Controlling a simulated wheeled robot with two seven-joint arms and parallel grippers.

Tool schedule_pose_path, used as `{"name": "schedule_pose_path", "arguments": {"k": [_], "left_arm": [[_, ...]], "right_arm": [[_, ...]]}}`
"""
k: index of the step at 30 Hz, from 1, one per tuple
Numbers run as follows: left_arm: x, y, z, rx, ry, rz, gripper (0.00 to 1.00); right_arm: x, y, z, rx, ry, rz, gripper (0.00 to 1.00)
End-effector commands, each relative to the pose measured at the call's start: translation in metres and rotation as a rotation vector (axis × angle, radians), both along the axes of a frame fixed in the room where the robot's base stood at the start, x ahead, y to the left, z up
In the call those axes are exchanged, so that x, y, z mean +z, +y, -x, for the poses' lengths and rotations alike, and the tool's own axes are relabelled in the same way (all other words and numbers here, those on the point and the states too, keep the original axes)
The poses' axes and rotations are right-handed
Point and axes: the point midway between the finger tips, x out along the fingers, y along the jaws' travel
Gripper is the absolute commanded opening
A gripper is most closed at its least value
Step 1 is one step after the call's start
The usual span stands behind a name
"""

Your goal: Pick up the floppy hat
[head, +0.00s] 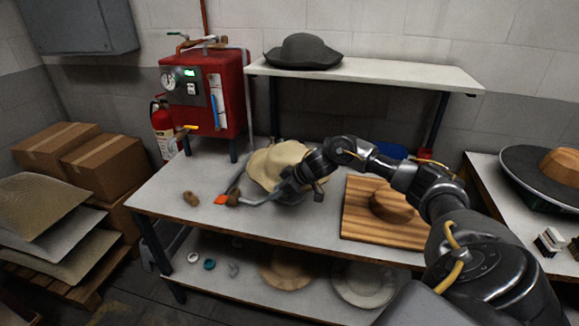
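A cream floppy hat (272,160) with a wavy brim is on the white workbench (200,222), left of its middle. My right gripper (302,190) comes in from the right and is at the hat's right front side, covering part of it. It looks close to or touching the brim, but the contact is hidden. I cannot make out whether its fingers are apart or closed on the brim. My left gripper is not in view. A dark grey hat (303,50) lies on the raised shelf behind.
A red steam machine (205,95) stands behind left. A grey tool with an orange tip (221,200) lies left of the gripper. A wooden board (365,228) with a hat block (393,206) is right. More hats (363,284) lie on the lower shelf. The bench's front left is mostly clear.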

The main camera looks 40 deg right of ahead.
Motion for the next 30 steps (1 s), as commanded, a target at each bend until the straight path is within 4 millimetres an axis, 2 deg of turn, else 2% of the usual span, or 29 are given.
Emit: {"name": "schedule_pose_path", "arguments": {"k": [5, 12, 13, 24, 26, 30], "left_arm": [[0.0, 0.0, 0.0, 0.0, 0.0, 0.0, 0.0], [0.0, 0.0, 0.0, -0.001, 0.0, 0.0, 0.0], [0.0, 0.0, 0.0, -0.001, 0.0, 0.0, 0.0], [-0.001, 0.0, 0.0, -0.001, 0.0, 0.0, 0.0], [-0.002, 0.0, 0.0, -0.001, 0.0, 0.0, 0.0], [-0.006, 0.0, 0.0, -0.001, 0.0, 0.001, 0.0]], "right_arm": [[0.0, 0.0, 0.0, 0.0, 0.0, 0.0, 0.33], [0.0, 0.0, 0.0, 0.0, 0.0, 0.0, 0.02], [0.0, 0.0, 0.0, 0.0, 0.0, 0.0, 0.0], [0.003, 0.0, 0.0, -0.001, -0.001, 0.0, 0.0], [0.009, -0.001, 0.0, 0.0, -0.002, 0.0, 0.0], [0.034, 0.0, -0.001, 0.001, -0.007, 0.001, 0.0]]}}
